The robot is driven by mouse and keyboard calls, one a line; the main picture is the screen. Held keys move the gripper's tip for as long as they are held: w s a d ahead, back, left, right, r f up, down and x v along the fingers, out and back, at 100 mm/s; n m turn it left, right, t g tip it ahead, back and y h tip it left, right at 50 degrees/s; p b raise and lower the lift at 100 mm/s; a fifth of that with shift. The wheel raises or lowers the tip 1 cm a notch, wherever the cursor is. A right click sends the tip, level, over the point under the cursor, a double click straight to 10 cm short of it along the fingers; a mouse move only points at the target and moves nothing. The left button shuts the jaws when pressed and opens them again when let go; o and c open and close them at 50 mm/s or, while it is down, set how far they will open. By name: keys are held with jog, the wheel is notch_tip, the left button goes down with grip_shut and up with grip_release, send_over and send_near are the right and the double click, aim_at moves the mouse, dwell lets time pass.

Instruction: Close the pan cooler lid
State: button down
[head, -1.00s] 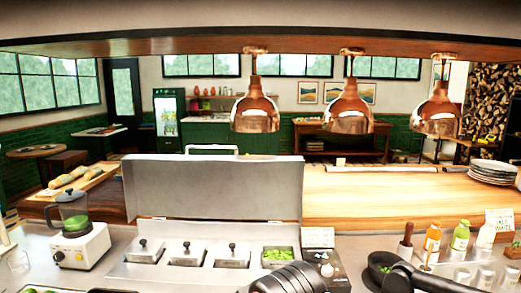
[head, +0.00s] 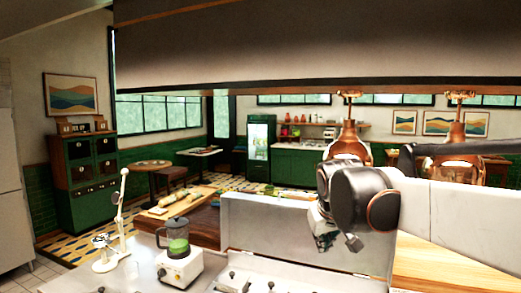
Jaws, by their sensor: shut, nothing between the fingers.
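The pan cooler lid (head: 265,225) is a flat grey metal panel standing raised at the back of the cooler (head: 255,266), behind the pan wells. Small pan covers with black knobs (head: 233,279) show at the bottom edge; the rest of the cooler is cut off or hidden. My gripper (head: 328,240) hangs at the end of my black arm, in front of the lid's right part in the picture, and hides some of it. The gripper looks shut with nothing in it. I cannot tell whether it touches the lid.
A blender (head: 178,252) stands on the counter left of the cooler. A white jointed stand (head: 120,225) is farther left. Bread lies on a wooden board (head: 172,211) behind. A copper lamp (head: 349,145) hangs above, near my arm. A wooden counter (head: 445,268) lies at right.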

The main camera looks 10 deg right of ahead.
jog(key=w+d+r+m+g+p, duration=0.1)
jog(key=w+d+r+p, duration=0.2)
jog(key=w+d+p, duration=0.35)
jog(key=w+d+r+m+g+p, duration=0.1)
jog(key=w+d+r+m+p, duration=0.2)
jog(key=w+d, duration=0.6)
jog(key=w+d+r+g+p, duration=0.1)
jog(key=w+d+r+p, duration=0.4)
jog(key=w, duration=0.5)
jog(key=w+d+f+m+p, duration=0.2)
jog(key=d+f+p, duration=0.15)
jog(key=d, duration=0.55)
notch_tip(320, 180, down, 10)
jog(key=w+d+g+p, duration=0.1)
jog(key=w+d+p, duration=0.2)
jog(key=s+a, duration=0.1)
jog(key=s, duration=0.1)
jog(key=s+a, duration=0.1)
jog(key=shift+s+a+p, duration=0.3)
jog(key=shift+s+a, duration=0.1)
jog(key=shift+s+a, duration=0.1)
jog(key=shift+s, duration=0.05)
